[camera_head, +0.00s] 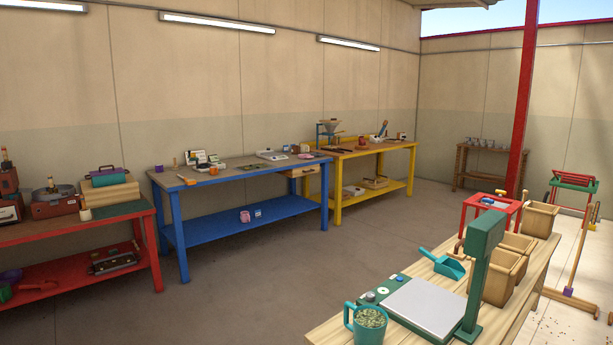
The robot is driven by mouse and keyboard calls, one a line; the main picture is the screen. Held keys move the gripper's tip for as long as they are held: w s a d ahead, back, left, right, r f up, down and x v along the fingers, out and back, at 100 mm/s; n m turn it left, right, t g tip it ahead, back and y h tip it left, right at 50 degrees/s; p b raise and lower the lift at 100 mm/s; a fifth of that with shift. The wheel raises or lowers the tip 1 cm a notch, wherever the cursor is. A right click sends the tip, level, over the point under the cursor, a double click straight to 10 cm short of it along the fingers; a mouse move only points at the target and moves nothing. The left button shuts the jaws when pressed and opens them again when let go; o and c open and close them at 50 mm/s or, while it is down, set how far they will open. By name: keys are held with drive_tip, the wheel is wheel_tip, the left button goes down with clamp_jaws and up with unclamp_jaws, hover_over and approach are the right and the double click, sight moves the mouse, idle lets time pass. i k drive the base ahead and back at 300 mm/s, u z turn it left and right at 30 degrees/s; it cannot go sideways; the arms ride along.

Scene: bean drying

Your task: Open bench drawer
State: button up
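A small wooden drawer (304,171) hangs under the right end of the blue bench (237,181) in the head view. Its light front faces the room and looks closed, with a small dark handle or knob too small to make out well. My gripper is not in view, so its state and its place relative to the drawer are hidden. The blue bench stands against the back wall, well away across the floor.
A wooden table (336,327) with a scale (424,305), a teal mug of beans (368,325) and wooden bins (499,272) stands at front right. A red bench (83,231) is at left, a yellow bench (375,150) at back. The grey floor between is clear.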

sight(298, 171)
drive_tip(key=u, duration=0.8)
drive_tip(key=i, duration=4.15)
